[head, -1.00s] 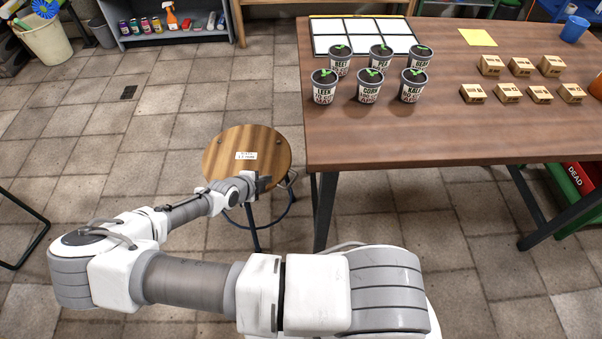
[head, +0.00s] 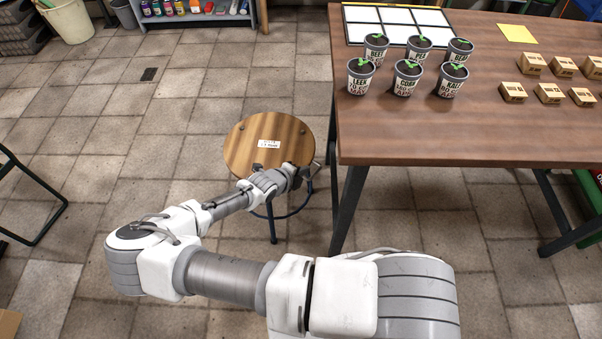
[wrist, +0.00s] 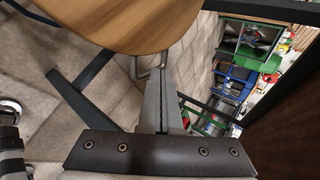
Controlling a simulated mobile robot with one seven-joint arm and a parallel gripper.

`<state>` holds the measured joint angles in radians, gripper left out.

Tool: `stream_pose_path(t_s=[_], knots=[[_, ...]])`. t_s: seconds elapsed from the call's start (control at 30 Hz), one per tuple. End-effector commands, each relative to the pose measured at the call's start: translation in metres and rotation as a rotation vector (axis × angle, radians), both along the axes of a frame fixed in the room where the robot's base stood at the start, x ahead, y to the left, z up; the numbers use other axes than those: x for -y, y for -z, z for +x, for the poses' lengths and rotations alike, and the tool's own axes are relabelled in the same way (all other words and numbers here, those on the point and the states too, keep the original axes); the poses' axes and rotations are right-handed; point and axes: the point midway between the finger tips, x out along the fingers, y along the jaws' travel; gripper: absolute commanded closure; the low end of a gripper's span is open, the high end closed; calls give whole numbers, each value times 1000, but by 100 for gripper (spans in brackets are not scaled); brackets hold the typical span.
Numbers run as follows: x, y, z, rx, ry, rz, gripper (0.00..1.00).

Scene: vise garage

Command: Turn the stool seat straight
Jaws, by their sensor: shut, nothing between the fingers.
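The stool (head: 262,140) has a round wooden seat with a small white label (head: 269,144) near its middle, and stands left of the table. In the head view my gripper (head: 294,172) is at the seat's near right edge. In the wrist view the shut fingers (wrist: 162,100) point forward, with nothing between them, close beside the wooden seat edge (wrist: 135,25). I cannot tell whether they touch it. My forearm hides the stool's near left part and some of its legs.
The wooden table (head: 440,135) is close on the stool's right, with its dark leg (head: 348,208) nearby. Potted seedlings (head: 404,75) and small boxes (head: 548,92) stand on it. Tiled floor is clear left of the stool. A dark metal frame (head: 42,225) is at far left.

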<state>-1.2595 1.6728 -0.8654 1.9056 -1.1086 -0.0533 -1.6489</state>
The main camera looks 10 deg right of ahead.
Motion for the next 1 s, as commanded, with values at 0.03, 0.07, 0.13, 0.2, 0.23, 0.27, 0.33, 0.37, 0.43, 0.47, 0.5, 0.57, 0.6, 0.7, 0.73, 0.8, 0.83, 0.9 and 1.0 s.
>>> stream_pose_path(t_s=[0.03, 0.07, 0.13, 0.2, 0.23, 0.27, 0.33, 0.37, 0.43, 0.47, 0.5, 0.57, 0.6, 0.7, 0.73, 0.8, 0.83, 0.9, 1.0], knots=[[7, 10, 6, -1, 0, -3, 100], [10, 14, 9, 0, 1, -3, 100], [17, 21, 15, 0, 1, -3, 100], [22, 27, 21, 1, 1, -1, 100], [24, 29, 23, 1, 1, -1, 100], [26, 30, 24, 0, 1, -1, 100], [29, 33, 28, 0, 1, 0, 100], [30, 34, 29, 0, 1, 0, 100], [31, 35, 30, -1, 0, 1, 100], [31, 35, 30, -1, 0, 1, 100], [32, 35, 31, -1, 0, 1, 100], [32, 35, 31, -1, -1, 0, 100], [32, 34, 31, -1, -1, 0, 100], [32, 34, 30, -1, -1, 0, 100], [32, 34, 30, -1, -1, 0, 100], [32, 34, 31, -2, 0, 0, 100], [32, 33, 31, -2, 0, 0, 100], [35, 32, 33, -1, 0, -1, 100], [39, 31, 37, -1, 0, -1, 100]])
